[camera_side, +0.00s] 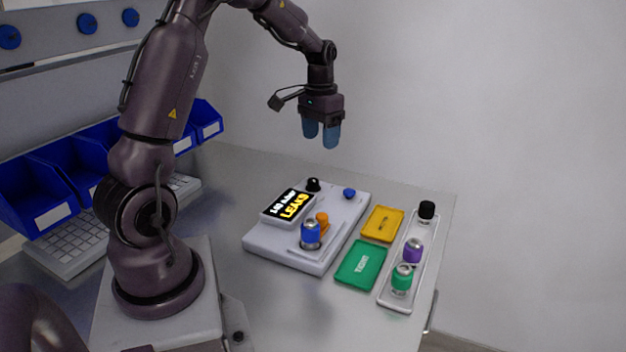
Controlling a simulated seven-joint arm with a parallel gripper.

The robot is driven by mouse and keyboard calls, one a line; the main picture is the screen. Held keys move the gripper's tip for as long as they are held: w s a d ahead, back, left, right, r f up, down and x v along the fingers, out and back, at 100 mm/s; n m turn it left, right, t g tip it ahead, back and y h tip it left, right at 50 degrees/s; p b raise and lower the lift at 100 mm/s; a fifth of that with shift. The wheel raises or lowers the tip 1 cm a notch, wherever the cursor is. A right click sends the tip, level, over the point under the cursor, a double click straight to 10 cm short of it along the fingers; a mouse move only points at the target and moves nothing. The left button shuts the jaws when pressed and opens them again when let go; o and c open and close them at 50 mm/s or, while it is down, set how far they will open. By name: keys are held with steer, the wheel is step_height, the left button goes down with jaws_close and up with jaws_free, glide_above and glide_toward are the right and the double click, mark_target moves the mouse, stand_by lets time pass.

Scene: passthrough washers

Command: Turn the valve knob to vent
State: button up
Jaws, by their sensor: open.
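A small black knob (313,185), which looks like the valve knob, stands at the unit's back edge behind the screen. Its pointer setting is too small to read. A blue part with a metallic top (311,234) stands upright at the unit's front, with an orange piece (322,219) beside it. My gripper (321,138) hangs above and behind the unit, fingers pointing down, open and empty, clear of the knob.
A blue button (349,193) is right of the knob. A yellow tray (382,224) and a green tray (360,265) lie to the right. A pale rack (393,302) holds black, purple and green parts. Blue bins (75,165) and a keyboard (75,240) are left.

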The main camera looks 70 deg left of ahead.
steer(key=m, duration=0.2)
glide_above(313, 180)
steer(key=s+d, duration=0.2)
steer(key=d, duration=0.1)
step_height(313, 180, down, 8)
steer(key=w+a+m, duration=0.2)
steer(key=a+m, duration=0.1)
steer(key=m, duration=0.1)
step_height(313, 180, down, 12)
steer(key=shift+a+r, duration=0.1)
steer(key=shift+r, duration=0.1)
steer(key=c, duration=0.9)
